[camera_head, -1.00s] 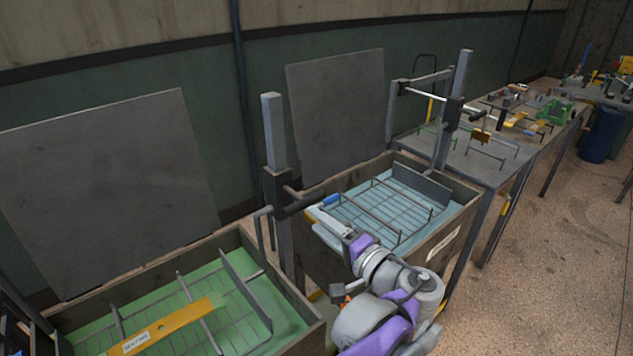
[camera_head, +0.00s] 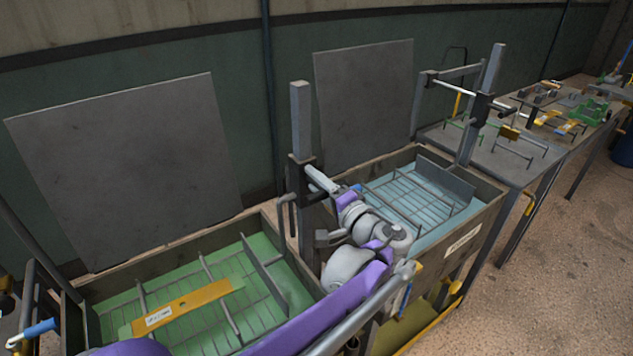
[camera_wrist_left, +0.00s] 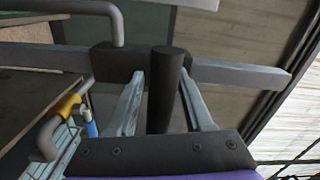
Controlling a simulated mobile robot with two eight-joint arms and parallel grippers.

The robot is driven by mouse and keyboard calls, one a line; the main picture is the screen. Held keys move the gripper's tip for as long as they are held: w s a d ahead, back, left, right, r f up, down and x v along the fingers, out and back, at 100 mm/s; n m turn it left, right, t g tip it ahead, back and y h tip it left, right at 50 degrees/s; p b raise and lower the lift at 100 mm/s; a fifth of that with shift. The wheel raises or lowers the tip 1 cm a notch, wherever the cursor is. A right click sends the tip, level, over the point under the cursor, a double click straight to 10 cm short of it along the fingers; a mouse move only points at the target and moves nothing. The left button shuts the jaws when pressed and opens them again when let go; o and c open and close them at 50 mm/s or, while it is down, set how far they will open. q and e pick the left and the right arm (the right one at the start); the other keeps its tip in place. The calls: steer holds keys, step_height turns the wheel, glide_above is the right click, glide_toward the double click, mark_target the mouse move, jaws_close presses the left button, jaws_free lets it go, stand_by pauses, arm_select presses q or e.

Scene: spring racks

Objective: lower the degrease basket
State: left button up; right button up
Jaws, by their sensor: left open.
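The right one holds pale blue liquid with another wire basket (camera_head: 412,198). The label text is too small to read. My left gripper (camera_head: 318,178) is at the grey post (camera_head: 301,125) between the tanks, near its dark sliding block (camera_head: 300,172). In the left wrist view, its open fingers (camera_wrist_left: 160,105) stand either side of a dark round bar (camera_wrist_left: 164,90); contact is unclear. My right gripper is not in view.
A bent grey handle (camera_head: 287,212) hangs beside the post. A blue-gripped lever (camera_head: 38,329) is at the lower left. Grey panels (camera_head: 130,170) stand behind the tanks. A cluttered workbench (camera_head: 500,155) is at the right. The floor (camera_head: 560,260) at right is clear.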

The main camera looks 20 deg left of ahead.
arm_select(q)
jaws_close()
stand_by(1.4)
